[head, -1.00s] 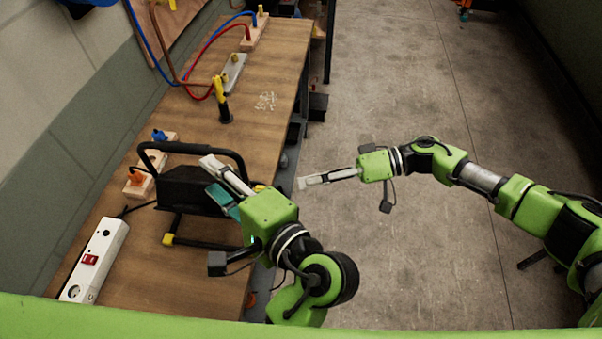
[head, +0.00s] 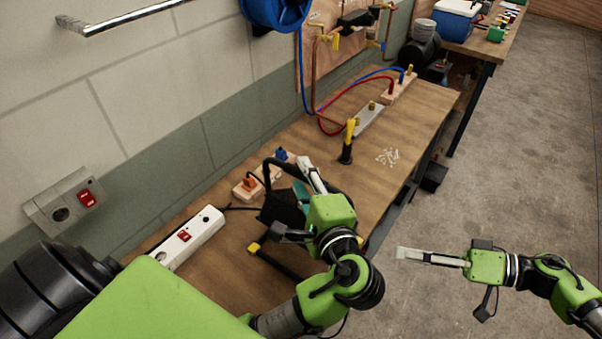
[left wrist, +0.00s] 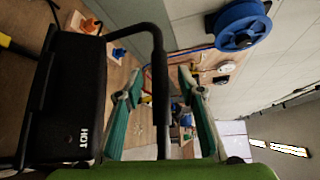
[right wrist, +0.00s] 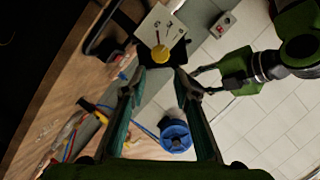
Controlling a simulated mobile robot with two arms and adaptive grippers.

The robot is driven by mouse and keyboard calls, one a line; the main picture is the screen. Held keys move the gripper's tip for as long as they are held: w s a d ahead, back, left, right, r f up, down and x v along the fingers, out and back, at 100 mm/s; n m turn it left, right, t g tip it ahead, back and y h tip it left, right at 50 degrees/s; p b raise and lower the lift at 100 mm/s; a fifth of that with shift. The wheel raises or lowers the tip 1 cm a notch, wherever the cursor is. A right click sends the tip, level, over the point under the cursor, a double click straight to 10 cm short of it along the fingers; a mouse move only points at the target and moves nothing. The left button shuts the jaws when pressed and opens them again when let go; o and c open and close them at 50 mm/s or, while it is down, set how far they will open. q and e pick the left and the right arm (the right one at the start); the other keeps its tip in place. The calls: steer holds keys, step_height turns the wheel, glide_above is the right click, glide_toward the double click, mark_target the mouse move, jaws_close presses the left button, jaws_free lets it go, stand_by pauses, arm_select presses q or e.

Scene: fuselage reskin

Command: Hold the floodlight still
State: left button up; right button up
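The black floodlight (head: 280,208) stands on the workbench in the head view, partly hidden behind my left gripper. My left gripper (head: 308,170) is at the handle's right side. Its two teal fingers (left wrist: 160,85) are apart, one on each side of the handle tube in the picture; contact is not visible. My right gripper (head: 400,253) is over the floor right of the bench, with fingers (right wrist: 158,85) apart and empty.
On the workbench (head: 405,115) are a white power strip (head: 187,238), wooden blocks with orange and blue plugs (head: 258,180), a yellow-and-black tool (head: 348,142) and scattered small pieces (head: 388,157). A blue reel (head: 275,10) hangs on the wall. The floor at right is open.

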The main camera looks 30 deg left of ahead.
arm_select(q)
steer(key=shift+x, duration=0.85)
steer(key=shift+c, duration=0.4)
jaws_close()
arm_select(e)
steer(key=o, duration=0.4)
steer(key=shift+o, duration=0.2)
